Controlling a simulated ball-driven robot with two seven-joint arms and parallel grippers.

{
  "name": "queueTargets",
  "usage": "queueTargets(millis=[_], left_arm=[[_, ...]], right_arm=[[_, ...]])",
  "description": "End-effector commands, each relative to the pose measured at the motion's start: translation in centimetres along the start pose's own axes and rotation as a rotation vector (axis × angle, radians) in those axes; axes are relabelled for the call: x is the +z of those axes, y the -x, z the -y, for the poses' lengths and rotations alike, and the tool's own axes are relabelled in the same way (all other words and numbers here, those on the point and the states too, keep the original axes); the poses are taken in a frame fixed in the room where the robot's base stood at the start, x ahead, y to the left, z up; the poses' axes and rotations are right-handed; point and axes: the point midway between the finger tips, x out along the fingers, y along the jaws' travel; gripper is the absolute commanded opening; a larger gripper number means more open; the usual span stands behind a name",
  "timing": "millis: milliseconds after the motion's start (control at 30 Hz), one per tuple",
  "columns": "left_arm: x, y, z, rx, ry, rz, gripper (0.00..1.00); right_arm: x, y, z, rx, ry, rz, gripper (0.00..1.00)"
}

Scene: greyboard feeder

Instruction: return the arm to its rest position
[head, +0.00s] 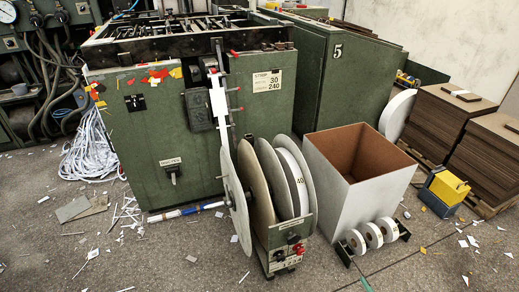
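Neither of my grippers nor any part of my arms shows in the head view, so I cannot see how they stand. In front of me is a green feeder machine (150,130) with an open top. A reel stand (283,238) with large upright discs (262,185) stands at its front right. A white strip (219,98) runs at the machine's corner above the discs.
A tall open box (345,195), white outside and brown inside, stands right of the reels. Small white rolls (373,235) sit before it. A yellow-topped block (447,188) and greyboard stacks (440,115) are at right. Paper scraps litter the floor (180,265); the front left is mostly free.

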Motion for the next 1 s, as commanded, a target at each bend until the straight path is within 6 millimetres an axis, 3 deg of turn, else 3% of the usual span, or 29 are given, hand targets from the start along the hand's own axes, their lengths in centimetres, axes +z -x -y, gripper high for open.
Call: queueTargets(millis=[267,467,567,767,867,1000], left_arm=[[-0.1,0.0,0.0,0.001,0.009,-0.011,0.00],[0.3,0.0,-0.3,0.005,0.020,-0.014,0.00],[0.4,0.5,-0.4,0.007,0.029,-0.023,0.00],[0.1,3.0,-0.7,0.005,0.051,-0.058,0.00],[-0.2,5.1,-0.7,0.002,0.064,-0.084,0.00],[-0.8,8.7,-0.8,-0.002,0.081,-0.121,0.00]], right_arm=[[1.9,0.4,1.7,-0.090,-0.071,0.091,0.73],[5.4,2.0,3.3,-0.181,-0.103,0.252,0.73],[7.5,3.9,4.4,-0.230,-0.129,0.386,0.73],[10.5,12.1,6.6,-0.309,-0.207,0.749,0.73],[10.6,18.8,8.1,-0.341,-0.259,0.976,0.73],[7.7,30.7,10.4,-0.385,-0.334,1.314,0.73]])
